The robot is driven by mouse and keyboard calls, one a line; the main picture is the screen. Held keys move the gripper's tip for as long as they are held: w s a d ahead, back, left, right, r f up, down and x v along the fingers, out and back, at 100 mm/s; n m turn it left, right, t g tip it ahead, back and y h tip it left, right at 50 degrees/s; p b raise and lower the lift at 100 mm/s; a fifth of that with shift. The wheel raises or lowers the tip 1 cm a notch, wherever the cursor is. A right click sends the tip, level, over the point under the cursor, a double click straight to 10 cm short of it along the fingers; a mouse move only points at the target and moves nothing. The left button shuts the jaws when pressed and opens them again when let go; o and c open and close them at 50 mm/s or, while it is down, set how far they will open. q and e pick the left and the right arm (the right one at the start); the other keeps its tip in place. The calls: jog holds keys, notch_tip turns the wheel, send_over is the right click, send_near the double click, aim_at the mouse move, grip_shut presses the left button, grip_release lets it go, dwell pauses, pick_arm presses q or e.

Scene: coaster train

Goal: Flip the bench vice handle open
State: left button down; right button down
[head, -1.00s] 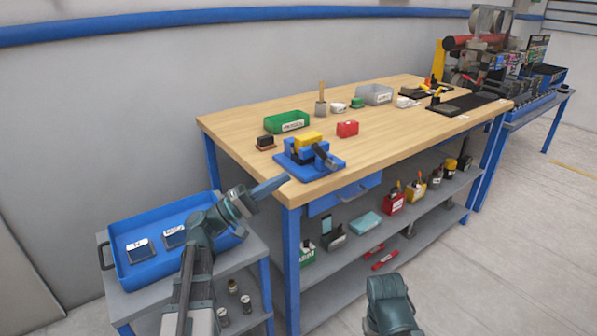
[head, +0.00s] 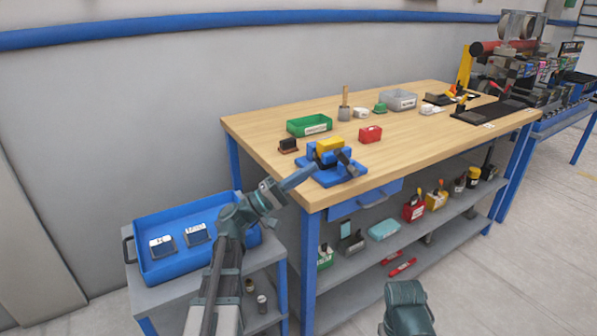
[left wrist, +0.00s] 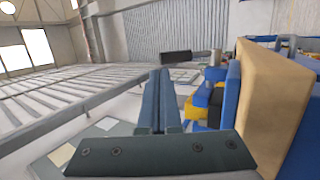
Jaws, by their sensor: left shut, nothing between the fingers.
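The bench vice (head: 327,178) sits on the near left corner of the wooden bench, with a blue base and a yellow block (head: 330,145) on top. Its dark handle (head: 347,160) slants at the right side of the vice. My left gripper (head: 314,170) is shut and empty, its tips at the near left side of the vice. I cannot tell whether they touch it. In the left wrist view the closed fingers (left wrist: 159,82) point ahead, and a dark bar (left wrist: 176,57) with a grey end lies beyond the tips.
The bench top (head: 420,150) holds a green bin (head: 309,125), a red box (head: 370,134) and a small dark block (head: 288,145) near the vice. A blue tray (head: 160,273) stands on a cart at left. The bench's front middle is clear.

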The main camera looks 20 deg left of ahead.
pick_arm(q)
jog(key=shift+p+x, duration=0.8)
jog(key=shift+x, duration=1.6)
jog(key=w+d+r+g+y+p, duration=0.1)
jog(key=r+p, duration=0.1)
jog(key=p, duration=0.4)
jog(key=w+d+r+n+g+y+p, duration=0.1)
jog(key=r+y+p, duration=0.1)
jog(key=p, duration=0.4)
jog(key=w+d+r+g+y+p, duration=0.1)
jog(key=w+r+y+p, duration=0.1)
jog(key=p, duration=0.3)
jog(key=shift+n+g+p, duration=0.3)
jog(key=shift+n+p, duration=0.1)
jog(key=w+d+n+g+y+p, duration=0.1)
jog(key=w+d+g+y+p, duration=0.5)
jog(key=p, duration=0.7)
jog(key=shift+w+f, duration=0.45)
jog(key=shift+w, duration=0.45)
jog(key=shift+d, duration=0.2)
